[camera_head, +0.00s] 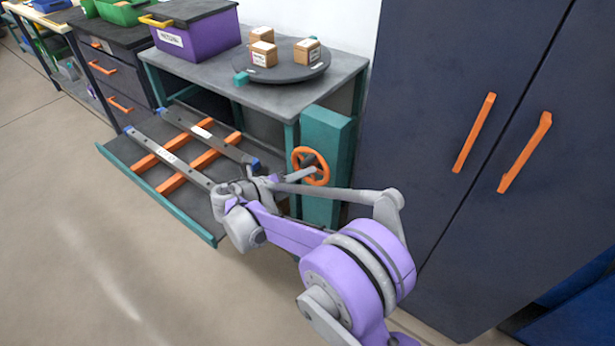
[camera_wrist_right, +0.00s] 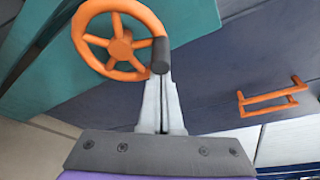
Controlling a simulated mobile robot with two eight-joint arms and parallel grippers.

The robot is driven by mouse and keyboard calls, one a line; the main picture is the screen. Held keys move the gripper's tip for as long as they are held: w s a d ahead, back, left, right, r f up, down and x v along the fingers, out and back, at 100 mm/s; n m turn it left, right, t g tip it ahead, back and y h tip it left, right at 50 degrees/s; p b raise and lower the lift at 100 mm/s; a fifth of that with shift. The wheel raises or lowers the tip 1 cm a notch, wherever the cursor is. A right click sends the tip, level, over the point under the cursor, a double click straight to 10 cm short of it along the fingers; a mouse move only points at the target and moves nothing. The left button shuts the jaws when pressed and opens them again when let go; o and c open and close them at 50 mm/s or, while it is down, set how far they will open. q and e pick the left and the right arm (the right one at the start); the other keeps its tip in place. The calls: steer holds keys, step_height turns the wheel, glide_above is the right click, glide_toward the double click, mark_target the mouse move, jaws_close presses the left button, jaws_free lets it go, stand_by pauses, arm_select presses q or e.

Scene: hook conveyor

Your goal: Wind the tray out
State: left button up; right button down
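The tray (camera_head: 120,158) is a wide dark shelf with teal edges, low in front of the grey bench and sticking out from under it. An orange handwheel (camera_head: 296,158) is on the teal post at the bench's right end. In the right wrist view the handwheel (camera_wrist_right: 82,42) has spokes and a dark crank knob (camera_wrist_right: 160,52). My left gripper is not in view.
Grey rails (camera_head: 178,165) and orange crossbars (camera_head: 172,184) lie on the tray. A round turntable (camera_head: 283,75) with small boxes and a purple bin (camera_head: 200,40) stand on the bench. A dark cabinet (camera_head: 430,90) is close on the right. Floor ahead of the tray is clear.

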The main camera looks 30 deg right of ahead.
steer(key=shift+w+a+r, duration=0.1)
steer(key=shift+w+r, duration=0.05)
steer(key=shift+w, duration=0.05)
stand_by(0.3)
stand_by(0.3)
